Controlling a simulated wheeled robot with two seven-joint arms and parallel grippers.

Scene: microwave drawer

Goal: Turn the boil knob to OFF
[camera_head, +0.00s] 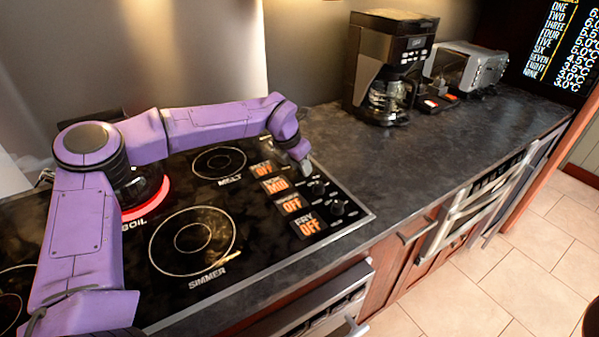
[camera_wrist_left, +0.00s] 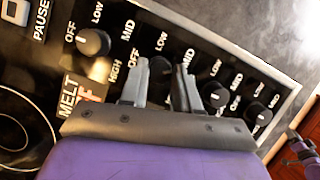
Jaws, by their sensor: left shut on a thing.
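The boil knob (camera_wrist_left: 161,68) is a round black knob, second in the row of knobs on the stove's control panel. My left gripper (camera_wrist_left: 163,66) has one finger on each side of it and is shut on it. In the head view the left gripper (camera_head: 304,163) reaches down over the panel from behind and hides this knob. The second display (camera_head: 275,185) reads MID, while the other displays read OFF. The boil burner (camera_head: 150,205) glows red, partly behind my left arm.
Other knobs stand close by in the same row: one knob (camera_wrist_left: 92,42) on one side, two more (camera_wrist_left: 215,95) on the other. A coffee maker (camera_head: 386,70) and a toaster oven (camera_head: 468,68) stand at the back. The dark counter (camera_head: 420,150) right of the stove is clear.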

